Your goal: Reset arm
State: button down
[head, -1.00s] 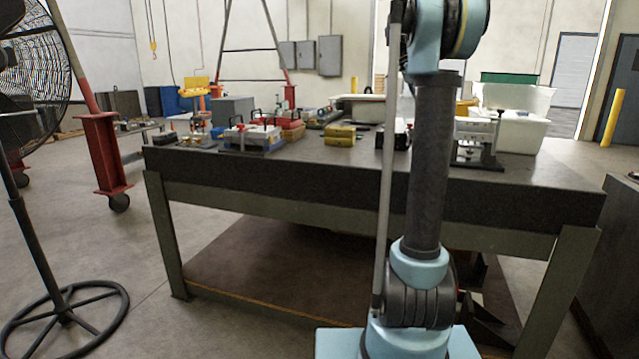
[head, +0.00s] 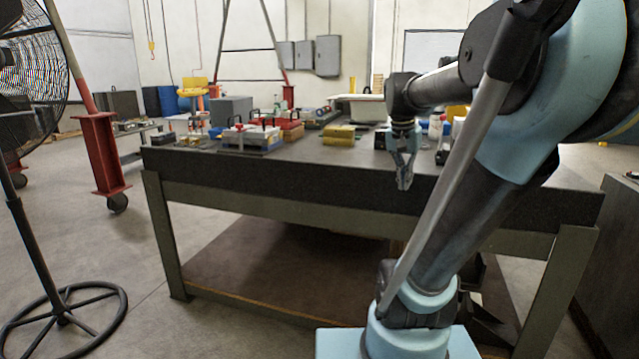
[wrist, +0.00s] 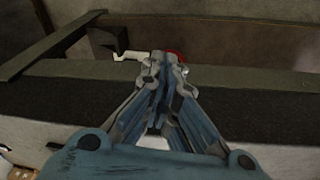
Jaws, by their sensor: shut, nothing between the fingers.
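My gripper (head: 404,184) is shut and empty in the head view. It points down in front of the dark workbench's (head: 300,190) near edge, to the right of the middle. In the wrist view my gripper (wrist: 163,62) has its fingertips together, with the bench's edge (wrist: 60,105) behind them.
A white and blue mould base (head: 250,138) and a yellow block (head: 339,136) stand on the bench. A pale bin (head: 362,108) is at the back. A fan (head: 30,190) stands at the left. Open floor (head: 130,245) lies between fan and bench.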

jog(key=s+a+f+n+y, duration=0.1)
jog(key=s+a+f+n, duration=0.1)
jog(key=s+f, duration=0.5)
jog(key=s+a+f+n+t, duration=0.1)
jog(key=s+a+f+n, duration=0.2)
jog(key=s+f, duration=0.4)
notch_tip(320, 180, down, 4)
jog(key=shift+f+n+y, duration=0.2)
jog(key=shift+n+y, duration=0.2)
jog(key=shift+n, duration=0.4)
